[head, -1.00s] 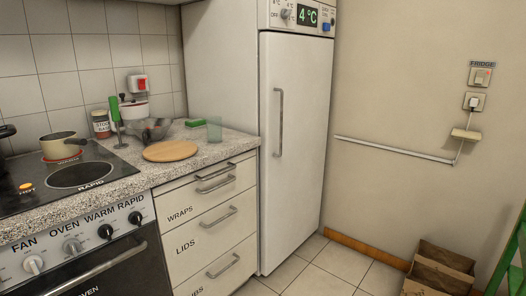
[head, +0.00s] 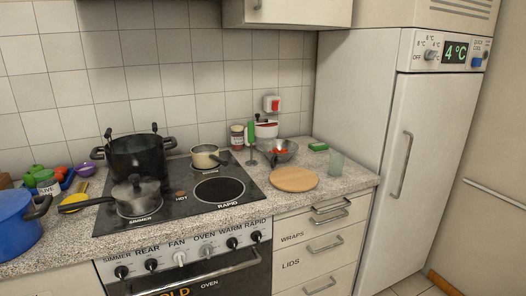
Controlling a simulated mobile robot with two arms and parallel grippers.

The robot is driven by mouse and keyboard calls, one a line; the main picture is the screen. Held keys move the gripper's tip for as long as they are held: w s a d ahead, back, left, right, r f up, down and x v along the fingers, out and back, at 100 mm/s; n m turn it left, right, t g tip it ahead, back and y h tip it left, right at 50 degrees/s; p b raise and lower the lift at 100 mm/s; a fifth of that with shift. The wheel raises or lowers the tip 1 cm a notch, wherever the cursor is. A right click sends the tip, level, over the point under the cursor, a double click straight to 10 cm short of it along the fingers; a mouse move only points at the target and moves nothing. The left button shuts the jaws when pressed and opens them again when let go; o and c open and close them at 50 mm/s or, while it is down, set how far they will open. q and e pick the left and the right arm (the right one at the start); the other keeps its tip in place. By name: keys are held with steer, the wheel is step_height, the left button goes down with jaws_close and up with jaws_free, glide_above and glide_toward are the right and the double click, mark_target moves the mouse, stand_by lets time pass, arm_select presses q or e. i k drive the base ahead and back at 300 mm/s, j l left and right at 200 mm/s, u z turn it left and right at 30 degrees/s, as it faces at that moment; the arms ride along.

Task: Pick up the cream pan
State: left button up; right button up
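The cream pan (head: 206,157) is a small cream-coloured saucepan in the head view. It sits upright on the back right burner of the black hob (head: 183,207), behind the burner marked RAPID. A dark handle sticks out from it toward the front right. I cannot see what is inside it. Neither of my grippers shows in the view.
A black pot (head: 141,158) and a grey pan (head: 136,194) stand on the hob's left half. A blue pot (head: 14,226) stands at far left. Right of the hob are a green-handled tool (head: 251,135), metal bowl (head: 282,152), round board (head: 294,179) and glass (head: 336,163).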

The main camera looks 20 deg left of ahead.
mark_target(205, 156)
steer(key=u, duration=1.15)
